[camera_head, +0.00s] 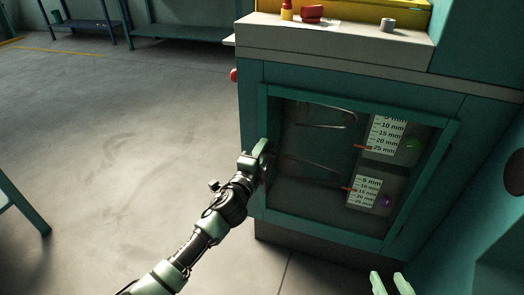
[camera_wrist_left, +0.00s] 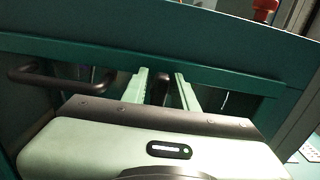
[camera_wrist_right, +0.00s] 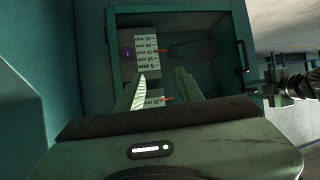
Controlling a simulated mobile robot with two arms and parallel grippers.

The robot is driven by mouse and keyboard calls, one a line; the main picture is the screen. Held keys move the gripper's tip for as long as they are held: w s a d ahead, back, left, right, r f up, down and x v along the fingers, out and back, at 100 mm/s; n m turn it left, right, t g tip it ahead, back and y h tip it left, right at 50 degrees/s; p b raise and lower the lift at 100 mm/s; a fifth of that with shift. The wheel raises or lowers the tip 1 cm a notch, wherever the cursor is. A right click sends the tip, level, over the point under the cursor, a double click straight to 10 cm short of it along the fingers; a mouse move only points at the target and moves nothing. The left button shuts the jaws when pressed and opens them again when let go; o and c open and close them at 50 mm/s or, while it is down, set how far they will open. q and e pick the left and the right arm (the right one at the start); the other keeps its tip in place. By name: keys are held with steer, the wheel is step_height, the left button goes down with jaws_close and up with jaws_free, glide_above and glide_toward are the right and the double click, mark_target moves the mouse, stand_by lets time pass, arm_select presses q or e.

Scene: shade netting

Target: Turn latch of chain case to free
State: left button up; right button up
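The chain case is a teal cabinet with a framed window door (camera_head: 452,150). My left gripper (camera_head: 263,158) is at the left edge of this door. In the left wrist view, my left gripper's fingers (camera_wrist_left: 165,92) are apart, with a dark upright piece (camera_wrist_left: 160,86) between them that looks like the latch. A gap seems to show on each side of it. In the head view the latch is hidden behind my gripper. My right gripper (camera_head: 391,286) is open and empty at the bottom of the head view, in front of the door; its fingers (camera_wrist_right: 163,92) also show apart in the right wrist view.
A black bar handle (camera_wrist_left: 62,78) sits beside the dark piece on the door; it also shows in the right wrist view (camera_wrist_right: 241,58). Behind the window are scale plates (camera_head: 386,135) with red pointers and chains. Open concrete floor (camera_head: 130,130) lies to the left.

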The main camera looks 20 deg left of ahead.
stand_by(0.3)
